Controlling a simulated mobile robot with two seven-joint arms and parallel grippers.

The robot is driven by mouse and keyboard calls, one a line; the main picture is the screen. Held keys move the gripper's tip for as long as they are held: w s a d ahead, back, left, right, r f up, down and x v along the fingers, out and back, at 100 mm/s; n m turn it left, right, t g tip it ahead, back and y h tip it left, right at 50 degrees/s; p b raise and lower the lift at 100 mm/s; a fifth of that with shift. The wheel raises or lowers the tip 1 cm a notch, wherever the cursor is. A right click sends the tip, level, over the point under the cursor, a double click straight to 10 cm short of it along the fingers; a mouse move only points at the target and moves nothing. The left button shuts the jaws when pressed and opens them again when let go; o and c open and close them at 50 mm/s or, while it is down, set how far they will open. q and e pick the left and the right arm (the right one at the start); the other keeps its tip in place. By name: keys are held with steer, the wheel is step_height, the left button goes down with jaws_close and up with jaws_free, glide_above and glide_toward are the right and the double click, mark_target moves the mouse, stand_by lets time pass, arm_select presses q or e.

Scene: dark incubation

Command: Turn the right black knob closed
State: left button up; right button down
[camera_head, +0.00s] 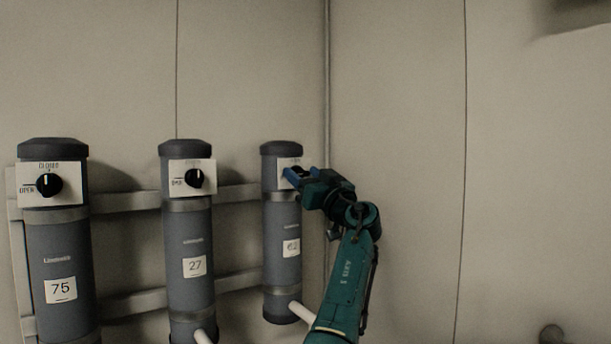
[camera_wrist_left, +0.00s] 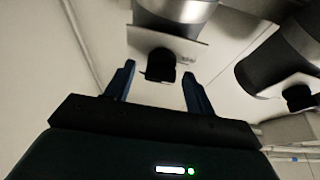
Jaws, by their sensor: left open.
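The right black knob sits on a white plate (camera_head: 284,163) on the right grey cylinder (camera_head: 282,215). In the head view my left gripper (camera_head: 301,174) is in front of this knob and mostly hides it. In the left wrist view the knob (camera_wrist_left: 160,66) stands out from its plate (camera_wrist_left: 185,46). My left gripper (camera_wrist_left: 159,88) is open, one finger on either side of the knob's end, with gaps showing and no clear contact. The knob's pointer is hidden, so its setting cannot be read. My right gripper is not in view.
The middle knob (camera_head: 194,178) and left knob (camera_head: 49,185) are on similar cylinders to the left, with labels 27 and 75. The left plate reads OPEN and CLOSED. White pipes (camera_head: 302,312) stick out below. The wall at right is bare beside my arm.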

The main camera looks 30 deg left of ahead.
arm_select(q)
steer(key=c, duration=1)
